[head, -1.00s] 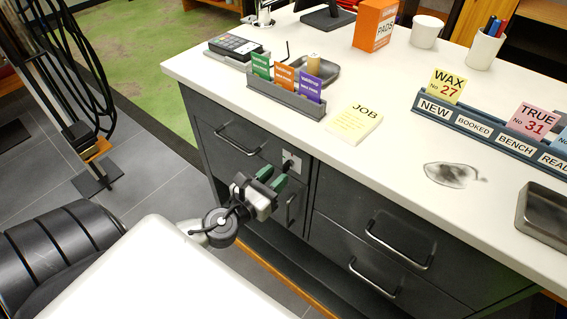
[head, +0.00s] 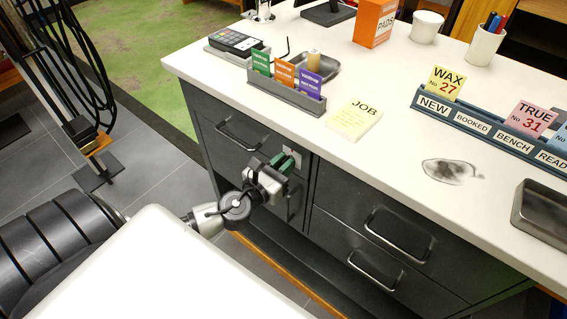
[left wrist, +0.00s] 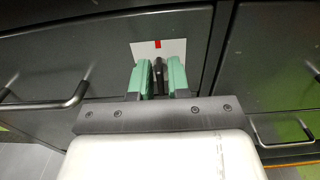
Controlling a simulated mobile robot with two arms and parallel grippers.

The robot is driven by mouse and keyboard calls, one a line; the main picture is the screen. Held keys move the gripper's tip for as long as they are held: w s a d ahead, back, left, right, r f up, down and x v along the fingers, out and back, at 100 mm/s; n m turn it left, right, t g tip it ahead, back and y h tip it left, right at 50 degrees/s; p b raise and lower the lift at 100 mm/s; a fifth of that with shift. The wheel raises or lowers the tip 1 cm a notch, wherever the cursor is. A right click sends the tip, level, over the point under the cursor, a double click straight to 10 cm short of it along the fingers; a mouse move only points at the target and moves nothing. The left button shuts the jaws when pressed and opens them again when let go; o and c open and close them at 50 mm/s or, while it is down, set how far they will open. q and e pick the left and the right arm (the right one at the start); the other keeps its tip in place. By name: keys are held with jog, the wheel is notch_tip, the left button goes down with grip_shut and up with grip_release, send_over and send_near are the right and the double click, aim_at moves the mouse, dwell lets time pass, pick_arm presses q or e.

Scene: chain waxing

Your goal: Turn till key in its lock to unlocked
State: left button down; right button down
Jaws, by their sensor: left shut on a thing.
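The keyhole is hidden behind the key and fingers. My right gripper is not in view.
Drawer handles (head: 240,139) stick out on the left, and more handles (head: 398,240) lie lower right. On the white countertop (head: 390,150) are a card holder, a job pad, a card terminal and a dark smudge. Grey floor lies left of the counter.

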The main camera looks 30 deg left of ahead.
pick_arm(q)
jog(key=n+b, duration=0.1)
jog(key=n, duration=0.5)
jog(key=shift+a+b, duration=0.1)
jog(key=shift+b, duration=0.3)
jog(key=n, duration=0.3)
jog(key=shift+a+f+n+p, duration=0.1)
jog(key=shift+n+p, duration=0.5)
jog(key=shift+n, duration=3.8)
jog(key=c, duration=1.3)
grip_release()
